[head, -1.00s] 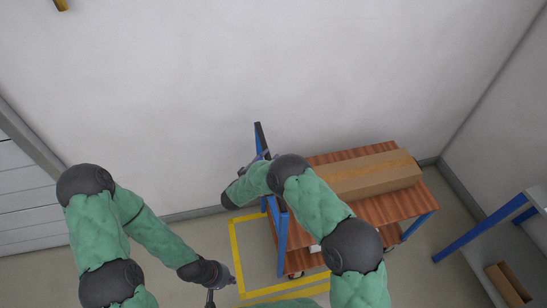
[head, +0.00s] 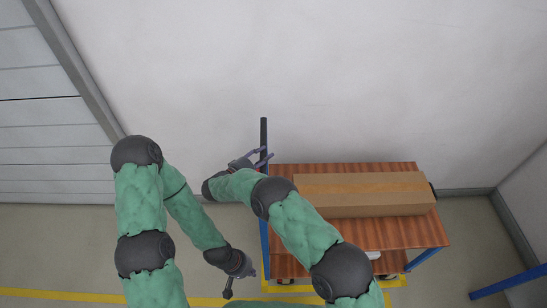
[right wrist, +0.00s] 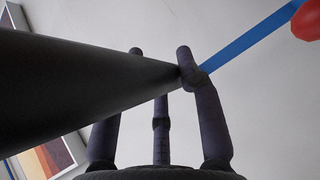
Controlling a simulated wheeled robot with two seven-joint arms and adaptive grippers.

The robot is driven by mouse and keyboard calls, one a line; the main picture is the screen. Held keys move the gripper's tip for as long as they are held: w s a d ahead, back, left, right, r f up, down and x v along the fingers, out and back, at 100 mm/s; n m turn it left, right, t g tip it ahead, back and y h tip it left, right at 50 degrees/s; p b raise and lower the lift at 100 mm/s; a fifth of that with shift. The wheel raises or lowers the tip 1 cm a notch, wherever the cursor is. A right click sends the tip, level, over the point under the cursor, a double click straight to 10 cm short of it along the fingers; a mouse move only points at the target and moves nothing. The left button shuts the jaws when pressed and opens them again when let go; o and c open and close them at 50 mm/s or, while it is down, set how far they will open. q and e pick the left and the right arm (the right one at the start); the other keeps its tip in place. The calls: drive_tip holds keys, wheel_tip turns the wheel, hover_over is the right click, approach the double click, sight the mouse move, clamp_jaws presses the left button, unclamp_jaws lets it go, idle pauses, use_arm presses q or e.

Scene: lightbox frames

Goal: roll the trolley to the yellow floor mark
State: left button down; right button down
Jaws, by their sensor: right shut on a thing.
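The trolley has brown wood-look decks (head: 400,240), a blue frame and a dark handle bar (head: 264,132) at its left end. A long cardboard box (head: 365,207) lies on its top deck. My right gripper (head: 262,157) is shut on the handle bar; the right wrist view shows its fingers around the dark bar (right wrist: 80,85). The yellow floor mark (head: 393,283) shows along the trolley's near side and near right corner; the rest is hidden under the trolley and my arm. My left gripper (head: 229,291) hangs empty left of the trolley, its fingers too small to judge.
A white wall (head: 350,80) stands close behind the trolley. A grey panelled door (head: 45,120) is at the left. Another yellow line (head: 60,295) runs along the floor at lower left. A blue-framed shelf (head: 510,284) stands at lower right. Floor left of the trolley is clear.

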drive_tip(key=shift+s+a+f, duration=0.15)
drive_tip(key=shift+a+f, duration=0.1)
drive_tip(key=shift+a, duration=0.1)
drive_tip(key=c, duration=0.8)
unclamp_jaws()
drive_tip(key=shift+r, duration=0.1)
drive_tip(key=shift+r, duration=0.1)
